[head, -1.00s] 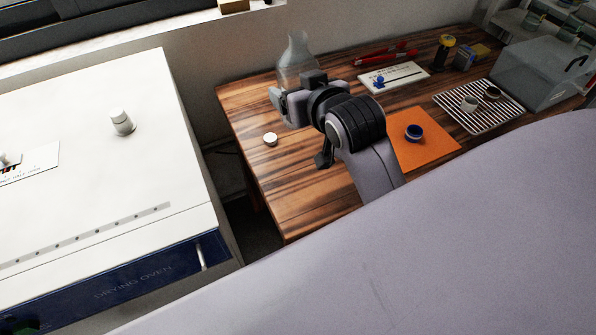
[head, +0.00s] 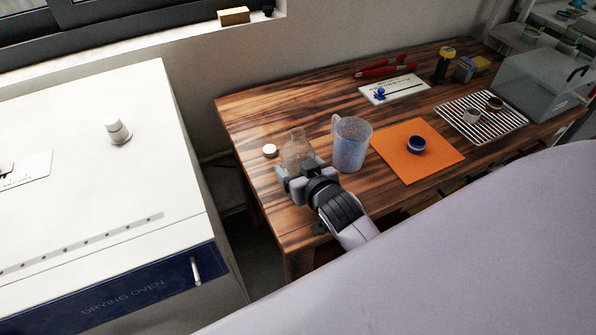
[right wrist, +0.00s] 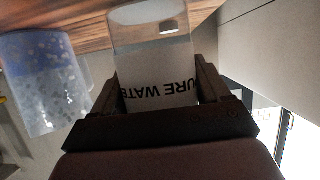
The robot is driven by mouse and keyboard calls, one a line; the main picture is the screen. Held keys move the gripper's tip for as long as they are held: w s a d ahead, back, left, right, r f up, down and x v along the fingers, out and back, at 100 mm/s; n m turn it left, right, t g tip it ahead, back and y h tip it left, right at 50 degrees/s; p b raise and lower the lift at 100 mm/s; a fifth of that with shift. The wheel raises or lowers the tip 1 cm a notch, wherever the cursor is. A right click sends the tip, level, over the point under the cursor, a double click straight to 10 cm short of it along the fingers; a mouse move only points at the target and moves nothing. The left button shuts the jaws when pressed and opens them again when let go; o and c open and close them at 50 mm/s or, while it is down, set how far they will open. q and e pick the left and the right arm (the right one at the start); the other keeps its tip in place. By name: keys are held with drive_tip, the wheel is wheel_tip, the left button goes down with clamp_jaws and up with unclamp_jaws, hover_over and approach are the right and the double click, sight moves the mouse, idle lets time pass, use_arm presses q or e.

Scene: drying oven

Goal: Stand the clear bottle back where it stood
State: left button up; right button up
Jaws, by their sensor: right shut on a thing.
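The clear bottle (head: 296,150) is held near the left front part of the wooden table (head: 262,114), neck up. In the right wrist view the bottle (right wrist: 150,42) shows a white label with black lettering, reading in part "URE WAT". My right gripper (head: 297,177) is shut on it, with a finger on each side in the right wrist view (right wrist: 160,88). Whether its base touches the table I cannot tell. A round white cap (head: 269,151) lies on the table just left of the bottle. My left gripper is not in view.
A clear jug (head: 351,144) stands close right of the bottle. Farther right are an orange mat (head: 402,165) with a blue-rimmed dish (head: 416,145) and a wire rack (head: 497,122). The drying oven (head: 90,160) stands left, across a gap. The table's back left is clear.

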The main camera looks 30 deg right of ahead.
drive_tip(key=shift+f, duration=0.4)
drive_tip(key=shift+f, duration=0.1)
drive_tip(key=o, duration=1.3)
drive_tip(key=shift+f, duration=0.1)
drive_tip(key=shift+c, duration=0.2)
drive_tip(key=shift+s+r, duration=0.15)
drive_tip(key=shift+r, duration=0.05)
drive_tip(key=d+v, duration=0.1)
drive_tip(key=v, duration=1)
drive_tip(key=shift+s+a+r, duration=0.15)
drive_tip(key=shift+s+a, duration=0.2)
drive_tip(key=shift+a, duration=0.15)
